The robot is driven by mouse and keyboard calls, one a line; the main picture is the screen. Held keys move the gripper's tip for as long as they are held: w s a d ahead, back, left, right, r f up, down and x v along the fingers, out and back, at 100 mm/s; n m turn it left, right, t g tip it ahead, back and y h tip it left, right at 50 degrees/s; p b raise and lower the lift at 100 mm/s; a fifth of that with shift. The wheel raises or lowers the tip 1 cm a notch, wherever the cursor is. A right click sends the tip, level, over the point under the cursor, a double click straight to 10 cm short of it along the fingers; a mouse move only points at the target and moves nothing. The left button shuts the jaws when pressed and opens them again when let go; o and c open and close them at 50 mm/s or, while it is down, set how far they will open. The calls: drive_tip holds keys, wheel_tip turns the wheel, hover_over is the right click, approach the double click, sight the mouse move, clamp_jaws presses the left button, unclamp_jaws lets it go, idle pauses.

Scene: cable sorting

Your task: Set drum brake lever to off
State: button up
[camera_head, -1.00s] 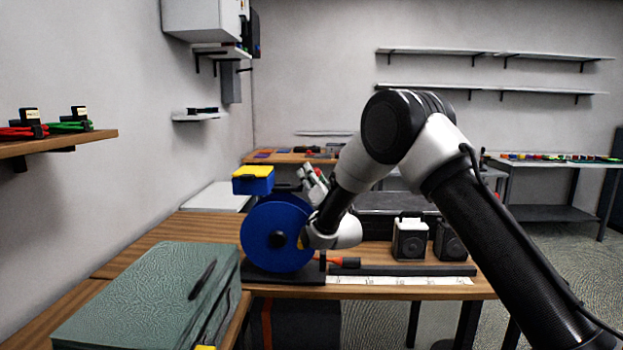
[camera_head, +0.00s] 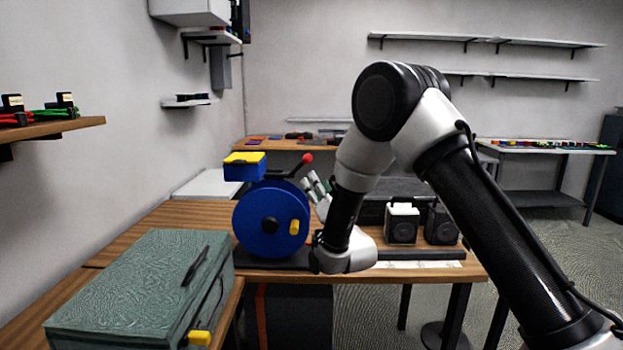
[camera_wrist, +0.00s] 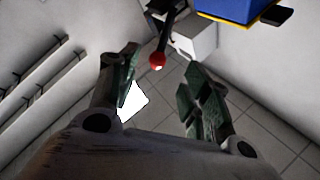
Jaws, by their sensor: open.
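The brake lever's red ball knob (camera_head: 307,158) sits on a black rod that slopes up to the right from behind the blue drum (camera_head: 258,240). The drum has a yellow knob (camera_head: 294,227) on its face. My gripper (camera_head: 315,187) is open and empty, just right of the drum and below the red knob. In the wrist view, the red knob (camera_wrist: 157,60) shows in the gap between the fingertips of my gripper (camera_wrist: 160,72). It looks beyond them, with no contact visible. The drum's stand is partly hidden by my wrist.
A blue box with a yellow top (camera_head: 244,168) is above the drum's left side. A green case (camera_head: 130,285) stands in the left foreground.

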drive_tip(key=shift+s+d+f, duration=0.1)
drive_tip(key=shift+s, duration=0.15)
drive_tip(key=shift+c, duration=0.2)
